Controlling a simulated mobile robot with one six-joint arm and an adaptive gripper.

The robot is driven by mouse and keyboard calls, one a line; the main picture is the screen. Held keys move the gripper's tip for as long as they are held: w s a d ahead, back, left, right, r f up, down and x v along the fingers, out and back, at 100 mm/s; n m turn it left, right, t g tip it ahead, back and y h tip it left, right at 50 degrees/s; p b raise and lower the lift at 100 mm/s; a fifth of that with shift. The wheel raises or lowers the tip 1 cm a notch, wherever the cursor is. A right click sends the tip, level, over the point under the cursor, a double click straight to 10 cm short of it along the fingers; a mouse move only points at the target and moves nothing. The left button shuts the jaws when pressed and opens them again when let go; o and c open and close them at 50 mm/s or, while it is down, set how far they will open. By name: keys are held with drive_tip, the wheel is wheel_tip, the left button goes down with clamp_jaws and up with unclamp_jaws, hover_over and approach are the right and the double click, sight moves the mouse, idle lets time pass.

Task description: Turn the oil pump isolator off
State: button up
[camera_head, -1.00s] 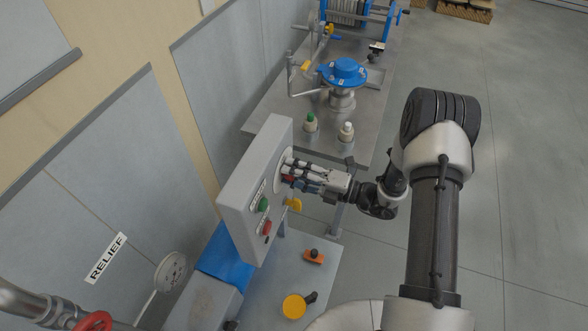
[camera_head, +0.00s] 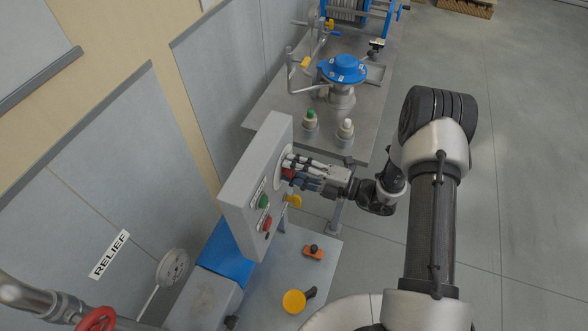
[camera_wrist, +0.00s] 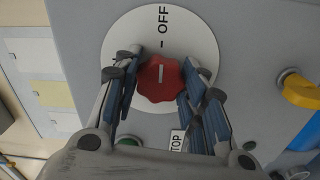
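The isolator is a red lobed knob (camera_wrist: 160,84) on a round white dial plate (camera_wrist: 203,42), set in a grey control box. In the wrist view, "OFF" and a tick stand at the top of the dial, and the white line on the knob points up towards that tick. Any other dial label is hidden by the fingers. In the head view my gripper (camera_head: 296,170) reaches the box face (camera_head: 272,146) from the right; the knob is mostly covered.
Below the dial on the box are a green button (camera_head: 264,202), a red button (camera_head: 267,223) and a yellow handle (camera_head: 294,201). A bench with a blue-topped valve (camera_head: 343,69) stands behind. A red handwheel (camera_head: 96,320) is at lower left. Floor at right is clear.

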drive_tip(key=o, duration=0.5)
drive_tip(key=v, duration=1.2)
drive_tip(key=shift+r, duration=0.1)
